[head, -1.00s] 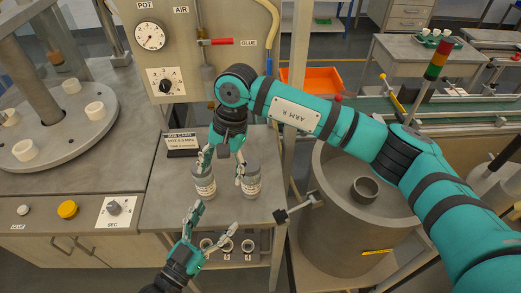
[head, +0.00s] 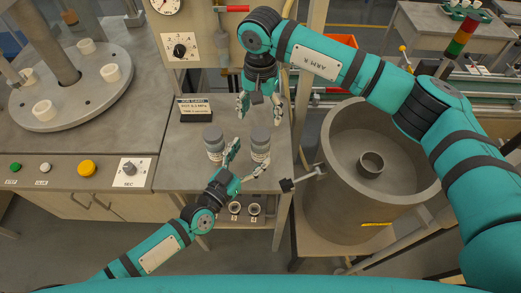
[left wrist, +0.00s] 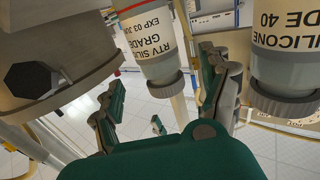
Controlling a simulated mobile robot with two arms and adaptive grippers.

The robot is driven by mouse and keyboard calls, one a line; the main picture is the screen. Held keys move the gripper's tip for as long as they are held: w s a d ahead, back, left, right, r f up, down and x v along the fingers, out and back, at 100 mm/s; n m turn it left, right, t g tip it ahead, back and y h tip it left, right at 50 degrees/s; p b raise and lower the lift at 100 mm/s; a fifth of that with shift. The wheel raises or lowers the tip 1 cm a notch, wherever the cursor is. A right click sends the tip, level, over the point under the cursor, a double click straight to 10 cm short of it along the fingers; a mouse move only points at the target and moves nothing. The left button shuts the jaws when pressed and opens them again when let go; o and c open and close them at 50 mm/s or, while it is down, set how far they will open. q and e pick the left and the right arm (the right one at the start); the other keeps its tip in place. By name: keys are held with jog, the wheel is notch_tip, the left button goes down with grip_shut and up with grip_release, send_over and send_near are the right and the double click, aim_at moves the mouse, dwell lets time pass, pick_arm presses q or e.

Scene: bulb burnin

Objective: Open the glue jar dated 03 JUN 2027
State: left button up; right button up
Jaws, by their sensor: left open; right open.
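Two jars with grey caps stand side by side near the bench's front: a left jar (head: 214,146) and a right jar (head: 260,148). In the left wrist view, a jar reading EXP 03 JUN (left wrist: 150,38) lies beyond and between the fingers; its year is hidden. It appears to be the head view's right jar. The other jar there reads SILICONE, 40 (left wrist: 288,40). My left gripper (head: 248,161) is open at the right jar's front, one finger between the jars; contact is unclear. My right gripper (head: 259,107) is open and empty behind the right jar.
A small sign (head: 195,109) stands behind the left jar. A black clamp knob (head: 287,186) sticks out from the large drum (head: 330,200) at the right. Round holders (head: 236,208) sit below the bench front. The bench's left part is clear.

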aim_at(255, 149)
pick_arm(q)
jog(key=x, duration=0.5)
jog(key=shift+w+d, duration=0.15)
jog(key=shift+c, duration=0.4)
grip_shut()
